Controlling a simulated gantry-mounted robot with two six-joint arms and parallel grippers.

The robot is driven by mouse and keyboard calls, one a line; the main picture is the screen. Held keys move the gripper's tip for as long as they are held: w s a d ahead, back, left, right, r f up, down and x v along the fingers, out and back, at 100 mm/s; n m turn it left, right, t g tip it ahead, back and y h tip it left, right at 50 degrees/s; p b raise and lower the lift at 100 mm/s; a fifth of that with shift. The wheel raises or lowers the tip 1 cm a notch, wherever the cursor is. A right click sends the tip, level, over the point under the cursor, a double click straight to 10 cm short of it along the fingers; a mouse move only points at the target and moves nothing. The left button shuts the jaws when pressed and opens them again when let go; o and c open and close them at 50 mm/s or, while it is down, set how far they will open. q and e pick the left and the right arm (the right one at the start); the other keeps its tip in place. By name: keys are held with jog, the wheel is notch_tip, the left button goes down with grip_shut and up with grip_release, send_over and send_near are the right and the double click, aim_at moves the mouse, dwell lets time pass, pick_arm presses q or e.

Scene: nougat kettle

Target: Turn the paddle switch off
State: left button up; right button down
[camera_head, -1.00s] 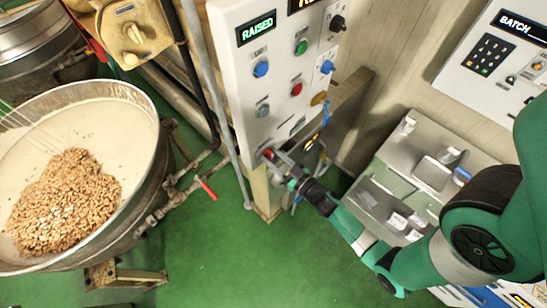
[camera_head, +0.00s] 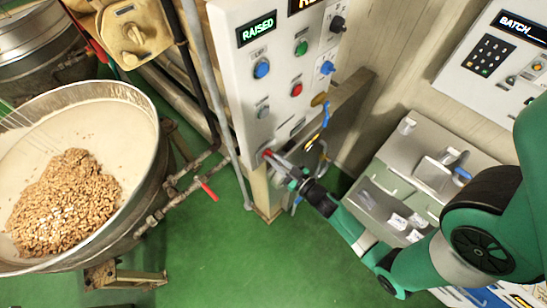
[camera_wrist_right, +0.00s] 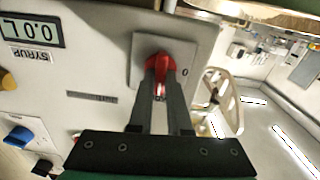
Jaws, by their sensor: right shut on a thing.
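The paddle switch is a red rotary knob (camera_wrist_right: 158,66) on a pale square plate in the right wrist view, with a "0" mark to its right. In the head view its red knob (camera_head: 267,153) sits at the lower left of the white control panel (camera_head: 235,75). My right gripper (camera_wrist_right: 160,80) has its two fingers shut on the red knob; in the head view the gripper (camera_head: 272,160) reaches it from the lower right. The fingers hide part of the knob and the marking below it. My left gripper is not in view.
The kettle (camera_head: 140,95) with a nut heap stands left. The panel carries other knobs and buttons, including a blue button (camera_head: 261,68) and a "RAISED" display. A steel tray bench (camera_head: 400,160) stands right. Green floor (camera_head: 215,250) is clear between.

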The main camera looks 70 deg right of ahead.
jog(key=shift+w+a+f+n+b, duration=0.15)
jog(key=shift+n+b, duration=0.6)
jog(key=shift+n, duration=3.45)
jog(key=shift+s+a+f+n+b, duration=0.1)
jog(key=shift+n+b, duration=0.6)
jog(key=shift+n, duration=3.5)
jog(key=c, duration=0.9)
grip_release()
jog(key=shift+o, duration=0.2)
